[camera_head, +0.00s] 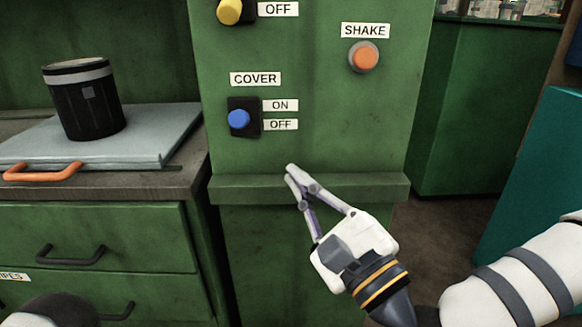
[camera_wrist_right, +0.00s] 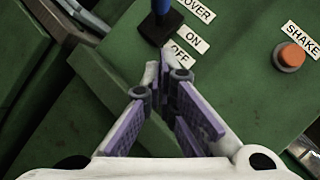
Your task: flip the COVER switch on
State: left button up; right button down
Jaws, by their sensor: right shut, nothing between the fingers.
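The COVER switch (camera_head: 238,119) is a blue knob on a black plate on the front of the green cabinet. Its knob sits low on the plate, about level with the OFF label (camera_head: 281,125) and below the ON label (camera_head: 280,105). In the right wrist view the blue lever (camera_wrist_right: 161,7) shows at the top edge, partly cut off. My right gripper (camera_head: 291,168) is shut and empty. Its tips are below and to the right of the switch, apart from it, just above the cabinet's ledge. The fingertips also show in the wrist view (camera_wrist_right: 164,68), below the switch plate. My left gripper is out of view.
An orange SHAKE button (camera_head: 364,56) is at the upper right of the panel, and a yellow knob (camera_head: 230,11) is above. A green ledge (camera_head: 330,188) juts out below. A black canister (camera_head: 84,100) stands on the left on a grey lid (camera_head: 150,135).

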jog(key=shift+a+b+v, duration=0.15)
jog(key=shift+b+v, duration=0.05)
jog(key=shift+v, duration=1.25)
jog(key=shift+a+b+v, duration=0.1)
jog(key=shift+b+v, duration=0.05)
jog(key=shift+v, duration=1.35)
jog(key=shift+s, duration=0.15)
